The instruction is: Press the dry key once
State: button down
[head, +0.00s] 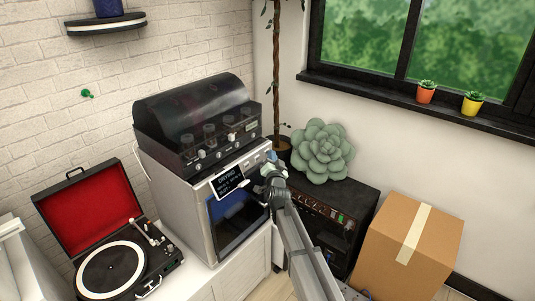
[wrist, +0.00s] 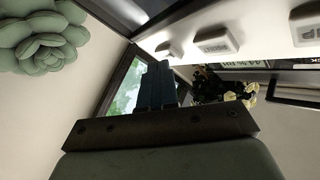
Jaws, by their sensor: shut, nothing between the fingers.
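A white machine (head: 180,195) with a dark blue front window stands on the white cabinet. Its tilted black display (head: 227,181) reads "DRYING", with smaller text too small to read. My gripper (head: 268,172) is at the right end of the machine's upper front panel, its fingers shut and empty. In the wrist view the shut fingers (wrist: 156,84) point toward the panel's underside region. Pale raised keys show there: one key (wrist: 218,40) in the middle and another key (wrist: 306,22) at the right edge. Contact with a key cannot be made out.
A black amplifier (head: 345,205) with a green succulent (head: 322,150) stands right of the machine, and a cardboard box (head: 385,245) beyond it. An open record player (head: 110,270) is at left. A black unit (head: 195,120) with knobs sits on the machine.

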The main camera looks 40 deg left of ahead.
jog(key=shift+d, duration=0.45)
jog(key=shift+d, duration=3)
